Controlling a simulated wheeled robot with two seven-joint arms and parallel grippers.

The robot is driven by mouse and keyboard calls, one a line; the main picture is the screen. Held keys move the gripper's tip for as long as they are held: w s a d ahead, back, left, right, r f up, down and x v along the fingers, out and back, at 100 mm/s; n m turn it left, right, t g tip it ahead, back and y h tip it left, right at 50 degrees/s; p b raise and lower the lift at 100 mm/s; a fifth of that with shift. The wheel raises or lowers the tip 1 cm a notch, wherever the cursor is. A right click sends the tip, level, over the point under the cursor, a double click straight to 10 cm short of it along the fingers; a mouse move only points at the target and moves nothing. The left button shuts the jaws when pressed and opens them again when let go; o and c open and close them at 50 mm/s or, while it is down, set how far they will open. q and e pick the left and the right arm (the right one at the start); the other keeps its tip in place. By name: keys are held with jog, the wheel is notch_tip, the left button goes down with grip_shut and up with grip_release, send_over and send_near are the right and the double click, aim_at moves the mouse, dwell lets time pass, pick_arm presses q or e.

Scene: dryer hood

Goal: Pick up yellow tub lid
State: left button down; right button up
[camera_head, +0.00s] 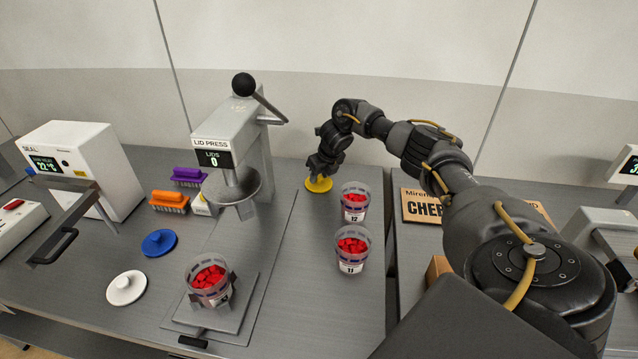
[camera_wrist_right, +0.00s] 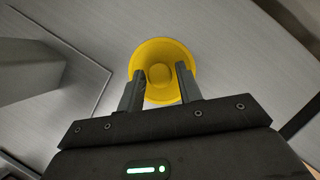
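The yellow tub lid (camera_head: 319,184) lies flat on the grey table, behind the tubs. It also shows in the right wrist view (camera_wrist_right: 163,50), a round disc with a raised knob in its middle. My right gripper (camera_head: 318,176) points down over the lid. In the wrist view its two fingers (camera_wrist_right: 161,84) stand apart over the lid, one on each side of the knob, with the knob in line with the gap. No firm contact with the knob can be made out. My left gripper is not in view.
The lid press (camera_head: 229,130) stands left of the lid. Tubs of red pieces, 12 (camera_head: 354,203) and 11 (camera_head: 351,251), stand in front of the lid; another tub (camera_head: 209,281) sits under the press. Blue (camera_head: 159,243) and white (camera_head: 126,288) lids lie at left.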

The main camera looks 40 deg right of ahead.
jog(key=c, duration=0.6)
jog(key=shift+r, duration=0.1)
